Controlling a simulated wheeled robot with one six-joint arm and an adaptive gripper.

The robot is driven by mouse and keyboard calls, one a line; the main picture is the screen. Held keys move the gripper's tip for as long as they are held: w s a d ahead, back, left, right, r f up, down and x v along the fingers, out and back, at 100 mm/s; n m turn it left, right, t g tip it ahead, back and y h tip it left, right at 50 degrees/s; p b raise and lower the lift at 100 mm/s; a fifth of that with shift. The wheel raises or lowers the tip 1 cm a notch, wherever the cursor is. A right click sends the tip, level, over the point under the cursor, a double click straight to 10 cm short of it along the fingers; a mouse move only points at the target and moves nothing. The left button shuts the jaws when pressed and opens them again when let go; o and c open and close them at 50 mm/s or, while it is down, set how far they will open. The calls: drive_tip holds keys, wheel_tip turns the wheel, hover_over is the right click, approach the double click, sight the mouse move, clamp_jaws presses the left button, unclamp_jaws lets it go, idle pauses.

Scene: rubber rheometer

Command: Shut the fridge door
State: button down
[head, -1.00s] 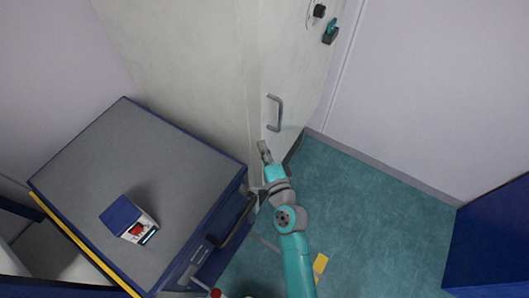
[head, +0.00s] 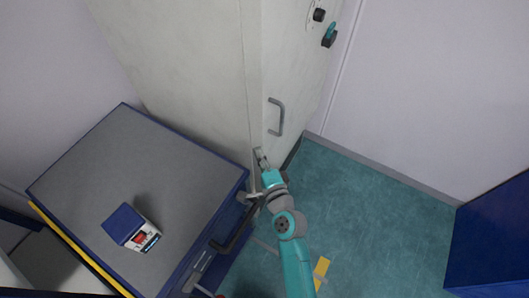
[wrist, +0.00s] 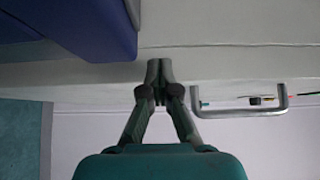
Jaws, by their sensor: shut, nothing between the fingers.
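The fridge is a tall off-white cabinet (head: 190,60) in the head view. Its door (head: 305,75) faces right and carries a grey bar handle (head: 276,117). The door looks flush or nearly flush with the body; I cannot tell whether a gap is left. My gripper (head: 259,156) is shut and empty, low on the door near its left edge, below the handle. In the wrist view my gripper's (wrist: 159,70) tips are together against or just in front of a pale panel (wrist: 230,70); contact is unclear. The handle (wrist: 240,107) shows to the right of the fingers.
A blue cabinet with a grey top (head: 130,165) stands left of my arm, close to the gripper, with a dark handle (head: 232,232) on its front. A small blue and white box (head: 132,228) sits on it. Teal floor (head: 355,220) is clear to the right.

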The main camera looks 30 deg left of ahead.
drive_tip(key=w+v, duration=0.1)
drive_tip(key=v, duration=1.1)
drive_tip(key=shift+d, duration=0.4)
drive_tip(key=shift+d, duration=0.1)
drive_tip(key=s+d+f+n+t+h, duration=0.15)
drive_tip(key=s+d+h, duration=0.35)
drive_tip(key=d, duration=0.6)
drive_tip(key=s+d+f+n+t+h, duration=0.1)
drive_tip(key=s+d+f+h, duration=0.25)
drive_tip(key=s+d, duration=0.5)
drive_tip(key=s+d+r+n+h, duration=0.5)
drive_tip(key=s+d+r, duration=0.5)
drive_tip(key=s, duration=0.4)
drive_tip(key=shift+s+d+r+n, duration=0.15)
drive_tip(key=shift+d+r+n, duration=0.2)
drive_tip(key=shift+d, duration=0.2)
